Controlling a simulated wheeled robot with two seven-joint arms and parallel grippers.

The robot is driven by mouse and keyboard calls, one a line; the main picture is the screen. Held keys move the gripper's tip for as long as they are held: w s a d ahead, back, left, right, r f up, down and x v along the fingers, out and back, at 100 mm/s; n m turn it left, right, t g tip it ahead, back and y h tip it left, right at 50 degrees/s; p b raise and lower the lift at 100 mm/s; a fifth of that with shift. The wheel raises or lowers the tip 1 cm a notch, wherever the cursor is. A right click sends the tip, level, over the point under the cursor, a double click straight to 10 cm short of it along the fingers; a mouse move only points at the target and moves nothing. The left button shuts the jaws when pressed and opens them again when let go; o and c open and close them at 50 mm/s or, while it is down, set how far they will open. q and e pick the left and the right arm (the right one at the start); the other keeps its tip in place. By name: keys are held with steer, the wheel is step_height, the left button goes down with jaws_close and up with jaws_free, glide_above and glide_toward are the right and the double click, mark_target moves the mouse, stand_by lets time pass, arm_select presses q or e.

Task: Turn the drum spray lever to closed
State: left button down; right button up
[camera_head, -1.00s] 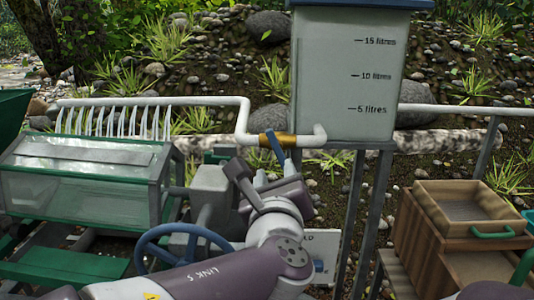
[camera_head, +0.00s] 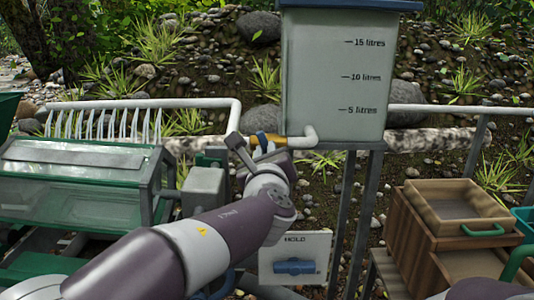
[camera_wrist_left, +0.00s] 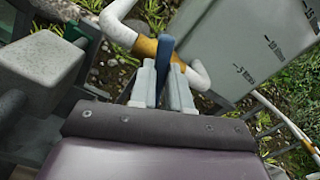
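The drum spray lever is blue and sits on a brass valve (camera_head: 268,140) in the white pipe below the water drum (camera_head: 335,80). In the head view my left gripper (camera_head: 263,152) is at the valve and covers most of the lever. In the left wrist view the blue lever (camera_wrist_left: 164,58) stands between the two pale fingers of my left gripper (camera_wrist_left: 163,80). The fingers lie close on both sides of it, with almost no gap showing. The brass valve body also shows behind them (camera_wrist_left: 146,48). My right gripper is not in view.
A spray pipe (camera_head: 150,103) runs left above a green glazed box (camera_head: 75,180). A white board marked HOLD with a blue handle (camera_head: 293,267) is below the drum. Metal posts (camera_head: 345,200) support the drum. A wooden tray (camera_head: 460,205) stands at the right.

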arm_select(q)
steer(key=m, duration=0.5)
steer(key=shift+d, duration=0.15)
steer(key=c, duration=1.1)
jaws_free()
steer(key=s, duration=1.2)
steer(key=shift+s, duration=0.4)
